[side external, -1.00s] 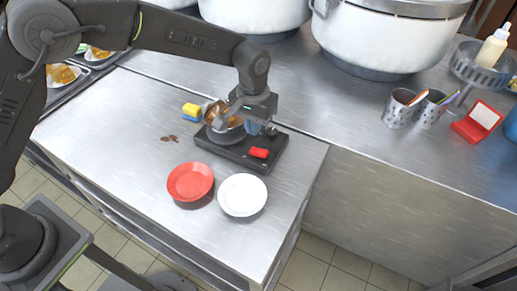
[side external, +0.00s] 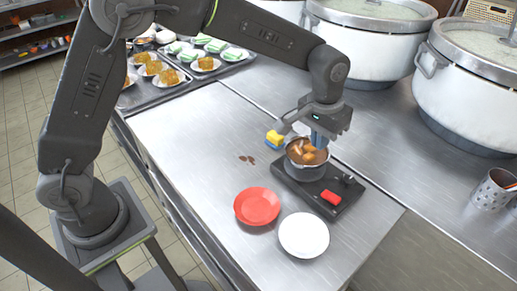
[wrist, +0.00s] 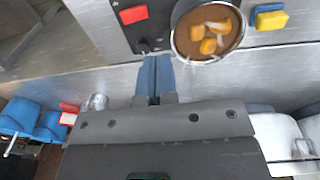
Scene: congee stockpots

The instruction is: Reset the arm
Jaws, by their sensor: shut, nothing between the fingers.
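My gripper (side external: 318,140) is shut and empty, pointing down beside and above the far rim of a small pot (side external: 307,152). Its two blue fingertips (wrist: 154,78) lie together in the wrist view, apart from the pot. The pot holds brown broth with orange and pale pieces; it also shows in the wrist view (wrist: 207,30). It stands on a black burner (side external: 320,190) with a red block (side external: 331,197) at its front. My upper arm spans the top of the side view.
A red plate (side external: 257,206) and a white plate (side external: 304,235) lie on the steel counter. A yellow and blue sponge (side external: 275,139) sits beside the pot. Large stockpots (side external: 470,95) stand behind. Trays of food (side external: 152,95) are at the back left.

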